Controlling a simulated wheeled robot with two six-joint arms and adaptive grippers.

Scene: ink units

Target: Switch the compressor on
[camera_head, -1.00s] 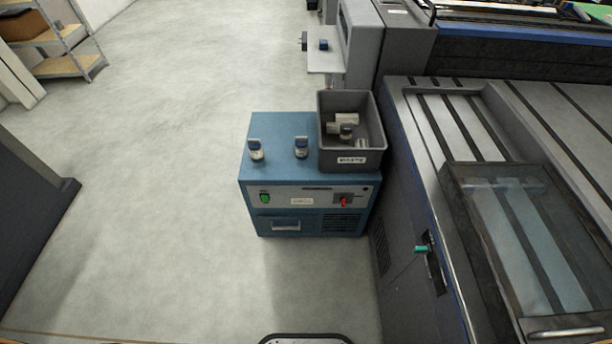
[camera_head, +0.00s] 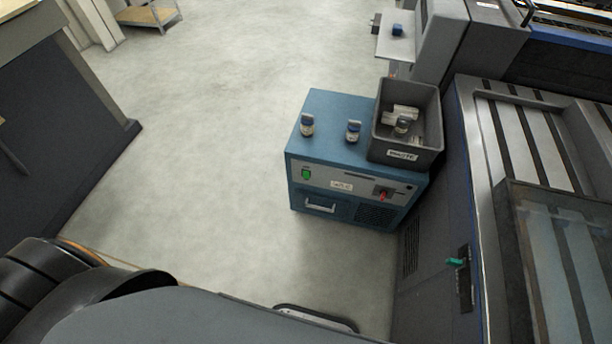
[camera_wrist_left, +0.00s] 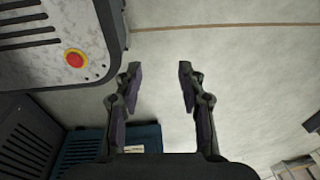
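The compressor appears to be the blue cabinet (camera_head: 322,119) on the floor in the head view. Its front panel carries a green switch (camera_head: 306,174) at the left and a red knob or switch (camera_head: 382,195) at the right. Whether it is on or off I cannot tell. In the left wrist view part of a blue cabinet (camera_wrist_left: 85,148) shows at the lower left. My left gripper (camera_wrist_left: 157,72) is open and empty over the floor, apart from the cabinet. Only my left arm shows in the head view. My right gripper is not in view.
Floor in front and left is clear.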

